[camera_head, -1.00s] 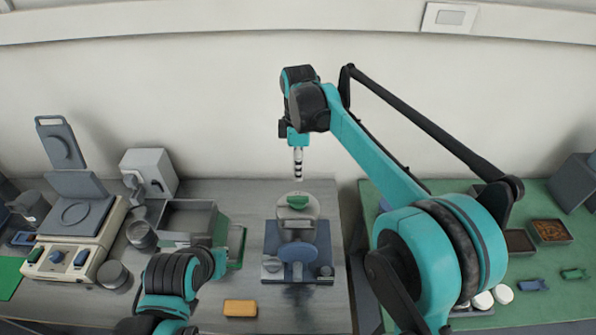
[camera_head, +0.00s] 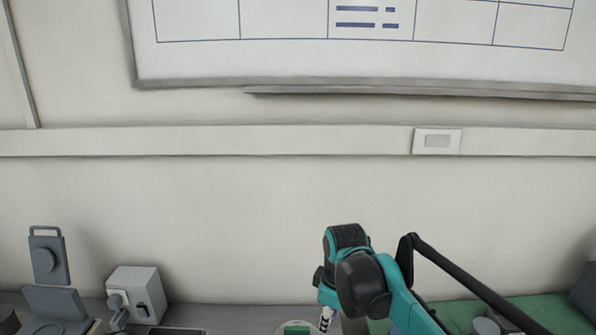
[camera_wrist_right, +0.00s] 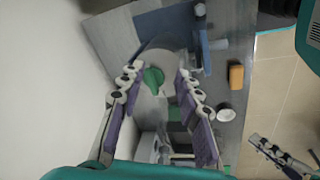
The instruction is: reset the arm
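My right arm comes in from the lower right of the head view, and its gripper (camera_head: 326,318) points down, mostly cut off by the bottom edge. In the right wrist view the right gripper (camera_wrist_right: 157,74) is open, with its two fingers well apart. A green-topped part (camera_wrist_right: 153,80) of a grey device shows between the fingers, apparently beyond them and not gripped. My left gripper (camera_wrist_right: 282,155) shows at the lower right of the right wrist view; its opening is unclear. It is out of the head view.
A grey box-shaped device (camera_head: 136,290) and a device with a raised lid (camera_head: 50,258) stand at the left. A green mat (camera_head: 530,315) lies at the right. An orange block (camera_wrist_right: 236,76) shows in the wrist view.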

